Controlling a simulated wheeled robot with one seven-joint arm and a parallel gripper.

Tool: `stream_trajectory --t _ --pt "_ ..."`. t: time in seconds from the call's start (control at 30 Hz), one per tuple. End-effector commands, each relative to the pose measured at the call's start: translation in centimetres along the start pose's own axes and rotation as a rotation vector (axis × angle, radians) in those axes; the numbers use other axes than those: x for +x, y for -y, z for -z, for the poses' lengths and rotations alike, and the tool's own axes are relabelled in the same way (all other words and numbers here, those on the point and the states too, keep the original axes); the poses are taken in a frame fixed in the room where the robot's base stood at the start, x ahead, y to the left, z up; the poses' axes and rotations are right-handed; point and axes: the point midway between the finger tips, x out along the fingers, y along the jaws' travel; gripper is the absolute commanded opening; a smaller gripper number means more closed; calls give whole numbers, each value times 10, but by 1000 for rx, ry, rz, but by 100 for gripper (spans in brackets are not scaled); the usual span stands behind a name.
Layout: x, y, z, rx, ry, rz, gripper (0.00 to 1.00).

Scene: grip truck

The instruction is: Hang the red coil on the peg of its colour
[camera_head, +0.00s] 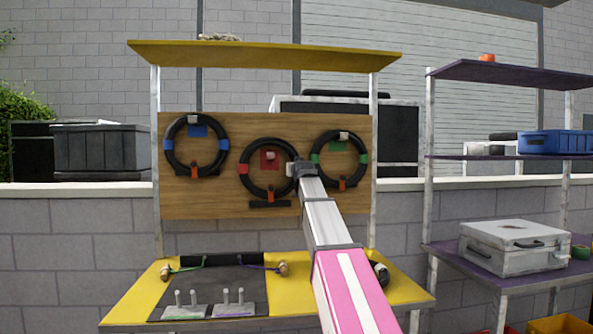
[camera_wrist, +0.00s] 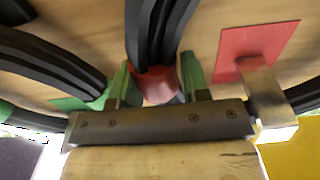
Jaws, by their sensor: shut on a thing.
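The red coil (camera_head: 247,182), a black ring with red tape bands and an orange tag, is upright at the middle of the wooden board. My gripper (camera_head: 297,168) is shut on its right side; in the wrist view the fingers (camera_wrist: 158,85) close around a red band on the coil (camera_wrist: 152,35). The peg (camera_head: 270,156) on the red plate (camera_head: 266,165) shows inside the ring's outline, below its top edge. The wrist view shows the peg (camera_wrist: 265,92) and red plate (camera_wrist: 257,45) right of the fingers. I cannot tell whether the ring is around the peg or in front.
The blue coil (camera_head: 169,158) hangs at the left, and the green coil (camera_head: 316,148) hangs close to my gripper at the right. A small dark ledge (camera_head: 268,204) is below the red coil. A yellow shelf (camera_head: 265,55) overhangs the board; a yellow table (camera_head: 290,307) is below.

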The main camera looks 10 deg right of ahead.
Motion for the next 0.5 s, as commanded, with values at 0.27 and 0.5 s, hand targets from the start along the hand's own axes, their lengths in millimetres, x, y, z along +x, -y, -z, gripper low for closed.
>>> stream_trajectory --t 0.27,0.5 --pt "9 0 -5 6 -4 1 0" --pt "13 0 -14 6 -4 1 0"
